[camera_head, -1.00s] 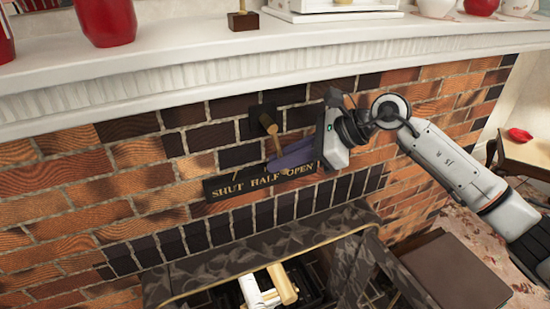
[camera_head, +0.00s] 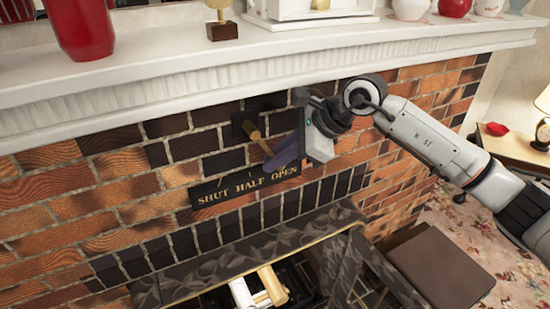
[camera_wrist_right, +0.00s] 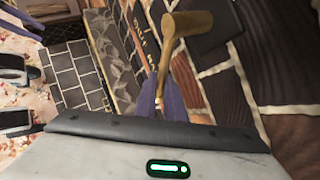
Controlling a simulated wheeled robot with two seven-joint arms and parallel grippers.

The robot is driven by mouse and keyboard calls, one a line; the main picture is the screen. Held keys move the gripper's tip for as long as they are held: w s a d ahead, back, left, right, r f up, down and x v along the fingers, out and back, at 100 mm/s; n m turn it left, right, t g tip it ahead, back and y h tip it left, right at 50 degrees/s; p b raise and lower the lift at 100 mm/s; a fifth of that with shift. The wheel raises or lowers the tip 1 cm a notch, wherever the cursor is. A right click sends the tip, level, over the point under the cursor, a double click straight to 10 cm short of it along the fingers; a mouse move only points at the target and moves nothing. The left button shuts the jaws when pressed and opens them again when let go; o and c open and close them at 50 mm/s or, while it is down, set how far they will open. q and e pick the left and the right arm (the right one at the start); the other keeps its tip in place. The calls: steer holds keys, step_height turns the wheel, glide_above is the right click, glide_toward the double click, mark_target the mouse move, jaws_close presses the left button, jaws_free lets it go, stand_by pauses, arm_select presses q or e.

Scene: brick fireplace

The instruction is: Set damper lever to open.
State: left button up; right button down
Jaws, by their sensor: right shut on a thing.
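The damper lever (camera_head: 257,139) is a wood-coloured rod that comes off a black mount (camera_head: 244,124) on the brick wall. It slants down to the right, toward the OPEN end of the black sign (camera_head: 240,187), which reads SHUT, HALF, OPEN. My right gripper (camera_head: 281,156) comes in from the right, with its purple fingers shut on the lever's lower part, just above the word OPEN. In the right wrist view the lever (camera_wrist_right: 189,45) runs down between the two fingers (camera_wrist_right: 165,100); its lower end is hidden. My left gripper is not in view.
The white mantel (camera_head: 200,85) juts out above the lever, with a red vase (camera_head: 80,28) and a small wooden ornament (camera_head: 222,22) on it. Below is the fireplace opening, with a pale log-like piece (camera_head: 270,285) inside. A brown box (camera_head: 440,268) stands at right.

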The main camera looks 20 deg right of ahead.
steer(key=c, duration=1.8)
jaws_free()
steer(key=shift+c, duration=0.2)
steer(key=shift+s+d+r+b, duration=0.15)
steer(key=shift+d+r+b, duration=0.05)
steer(key=shift+r+b, duration=0.1)
steer(key=s+d+b, duration=0.3)
steer(key=s+d, duration=0.4)
steer(key=d, duration=0.2)
steer(key=shift+s+d+r, duration=0.15)
steer(key=shift+s+d, duration=0.15)
steer(key=shift+s, duration=0.05)
